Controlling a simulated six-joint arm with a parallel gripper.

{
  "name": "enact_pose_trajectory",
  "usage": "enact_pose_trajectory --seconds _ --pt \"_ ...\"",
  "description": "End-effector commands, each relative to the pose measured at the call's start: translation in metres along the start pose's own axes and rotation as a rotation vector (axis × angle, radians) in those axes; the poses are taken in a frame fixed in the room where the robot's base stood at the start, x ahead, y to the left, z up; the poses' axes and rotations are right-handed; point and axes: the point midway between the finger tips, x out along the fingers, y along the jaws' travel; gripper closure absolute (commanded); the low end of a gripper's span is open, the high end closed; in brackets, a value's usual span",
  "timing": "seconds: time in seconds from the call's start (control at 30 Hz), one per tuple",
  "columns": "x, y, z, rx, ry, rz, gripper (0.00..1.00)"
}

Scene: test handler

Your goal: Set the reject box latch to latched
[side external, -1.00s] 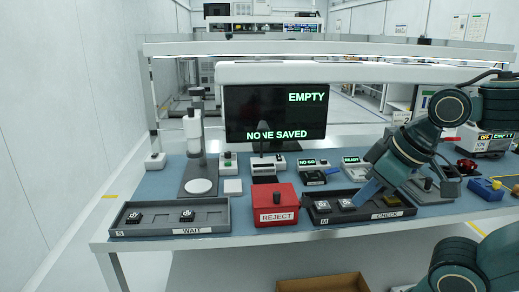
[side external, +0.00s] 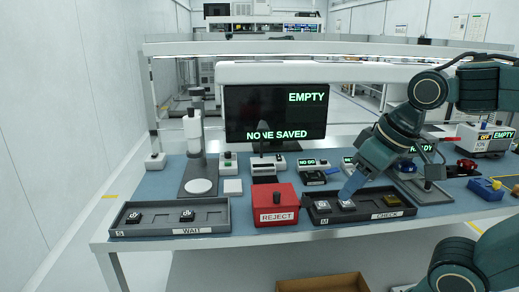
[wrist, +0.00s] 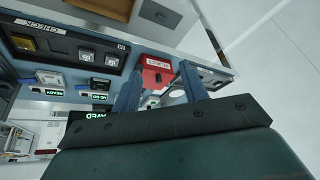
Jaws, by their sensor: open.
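The red reject box (side external: 275,215) stands at the front of the bench between two dark trays, with a white REJECT label on its front. A small dark knob (side external: 277,197) shows on its top; whether it is the latch, and its setting, I cannot tell. My gripper (side external: 346,194) is over the CHECK tray, right of the red box and apart from it. In the wrist view the red box (wrist: 156,78) shows between the two spread fingers of my gripper (wrist: 160,68), beyond them. The fingers hold nothing that I can see.
The CHECK tray (side external: 345,221) holds several small parts. The WAIT tray (side external: 215,218) is left of the box. A stand with a round white plate (side external: 200,186) is behind left. A monitor (side external: 276,113) stands behind. A brown carton (side external: 323,284) is below.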

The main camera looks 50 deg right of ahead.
Motion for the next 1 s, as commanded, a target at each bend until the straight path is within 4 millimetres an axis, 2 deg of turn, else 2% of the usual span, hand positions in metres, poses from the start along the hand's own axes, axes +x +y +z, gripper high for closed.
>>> enact_pose_trajectory --seconds 0.37,0.7,1.0 --pt "0.009 0.022 -0.065 0.263 -0.164 0.059 0.56" --pt "0.034 0.053 -0.118 0.508 -0.307 0.123 0.56" --pt "0.057 0.077 -0.144 0.655 -0.392 0.167 0.56"
